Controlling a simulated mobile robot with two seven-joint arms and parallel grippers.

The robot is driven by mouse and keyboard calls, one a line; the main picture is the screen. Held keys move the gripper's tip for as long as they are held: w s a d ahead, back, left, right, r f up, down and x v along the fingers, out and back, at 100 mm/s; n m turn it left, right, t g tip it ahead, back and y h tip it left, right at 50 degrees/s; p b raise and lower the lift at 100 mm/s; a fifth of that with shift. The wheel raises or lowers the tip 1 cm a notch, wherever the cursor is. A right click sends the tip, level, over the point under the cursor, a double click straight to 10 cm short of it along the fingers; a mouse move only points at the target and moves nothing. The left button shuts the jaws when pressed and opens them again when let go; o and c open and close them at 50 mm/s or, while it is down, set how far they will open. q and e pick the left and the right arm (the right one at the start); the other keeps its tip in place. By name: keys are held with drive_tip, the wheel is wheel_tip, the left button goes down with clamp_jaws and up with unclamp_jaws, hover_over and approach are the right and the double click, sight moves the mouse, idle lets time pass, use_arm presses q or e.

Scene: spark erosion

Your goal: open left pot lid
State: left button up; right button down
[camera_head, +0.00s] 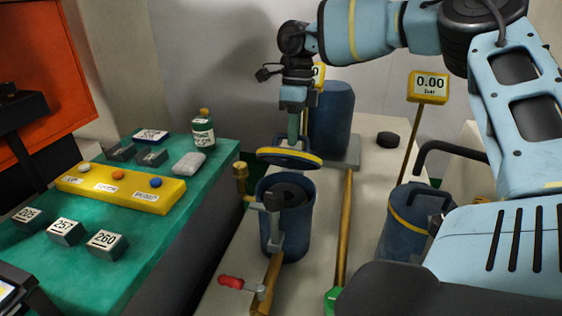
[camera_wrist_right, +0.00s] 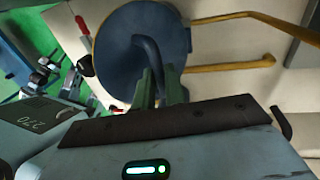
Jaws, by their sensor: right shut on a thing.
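The left pot (camera_head: 289,225) is a dark blue open cylinder on the pale bench, with dark parts showing inside. Its lid (camera_head: 290,158), a dark blue disc with a yellow rim, is above and apart from the pot's mouth, slightly tilted. My right gripper (camera_head: 294,135) is shut on the lid's handle, fingers pointing down. In the right wrist view the green fingers (camera_wrist_right: 160,92) close on the curved dark handle (camera_wrist_right: 148,62) of the lid (camera_wrist_right: 125,50). My left gripper is not in view.
A second blue pot (camera_head: 405,230) stands right, and a blue cylinder (camera_head: 333,118) stands behind the lid. A yellow display (camera_head: 428,87) is on a pole. A brass pipe (camera_head: 344,230) and red-handled valve (camera_head: 232,282) lie near the left pot. A green table (camera_head: 110,260) holds labelled blocks and a yellow button box (camera_head: 120,188).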

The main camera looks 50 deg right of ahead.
drive_tip(key=shift+d+f, duration=0.15)
drive_tip(key=shift+d, duration=0.05)
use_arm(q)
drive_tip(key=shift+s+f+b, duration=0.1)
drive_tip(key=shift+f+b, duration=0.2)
use_arm(e)
drive_tip(key=shift+w+d, duration=0.3)
drive_tip(key=shift+d, duration=0.2)
drive_tip(key=shift+w+d, duration=0.25)
drive_tip(key=shift+d, duration=0.25)
drive_tip(key=shift+d, duration=0.1)
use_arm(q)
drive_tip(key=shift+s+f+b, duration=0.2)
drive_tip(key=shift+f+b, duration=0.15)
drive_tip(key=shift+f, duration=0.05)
use_arm(e)
drive_tip(key=shift+w+d, duration=0.3)
drive_tip(key=shift+d, duration=0.2)
drive_tip(key=shift+w+d, duration=0.3)
drive_tip(key=shift+d, duration=0.2)
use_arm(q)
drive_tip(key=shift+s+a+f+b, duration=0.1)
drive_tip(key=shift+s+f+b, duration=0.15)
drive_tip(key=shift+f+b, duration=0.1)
use_arm(e)
drive_tip(key=shift+w+d+f, duration=0.1)
drive_tip(key=shift+w+d, duration=0.15)
drive_tip(key=shift+d, duration=0.35)
